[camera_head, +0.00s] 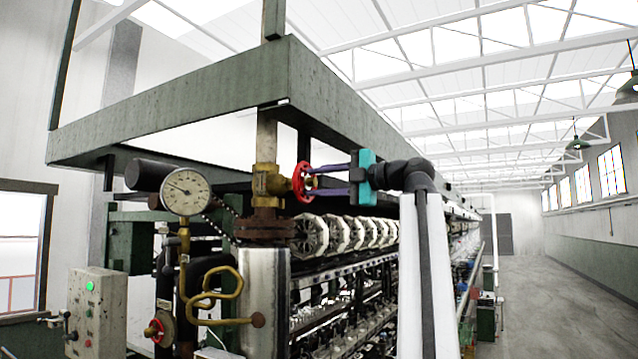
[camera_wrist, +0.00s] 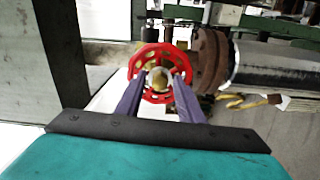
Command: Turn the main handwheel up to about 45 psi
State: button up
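The red main handwheel (camera_head: 299,182) sits on the brass valve (camera_head: 266,183) of the upright pipe, below the green overhead frame. In the wrist view the handwheel (camera_wrist: 160,64) faces me, with its brass hub in the middle. My gripper (camera_head: 312,181) points left at the wheel. Its purple fingers are apart, one on each side of the hub in the wrist view (camera_wrist: 159,84). Their tips are at or very near the wheel; contact is unclear. The round pressure gauge (camera_head: 185,191) faces the head camera. Its needle points to the upper left; the numbers are too small to read.
A smaller red handwheel (camera_head: 154,329) is low on the left, near a curled brass pipe (camera_head: 222,295). A control box (camera_head: 97,312) with a green light stands at far left. The reeling machine stretches back behind my arm. The floor (camera_head: 560,300) at right is clear.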

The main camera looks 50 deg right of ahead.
aim_at(316, 182)
jog(key=shift+s, duration=0.1)
jog(key=shift+p+v, duration=0.3)
jog(key=shift+v, duration=1.15)
jog(key=m, duration=0.4)
jog(key=shift+p, duration=0.3)
jog(key=m+p, duration=0.1)
jog(key=m, duration=0.3)
jog(key=shift+m, duration=0.3)
jog(key=m+p, duration=0.2)
jog(key=m, duration=0.2)
jog(key=shift+m, duration=2.3)
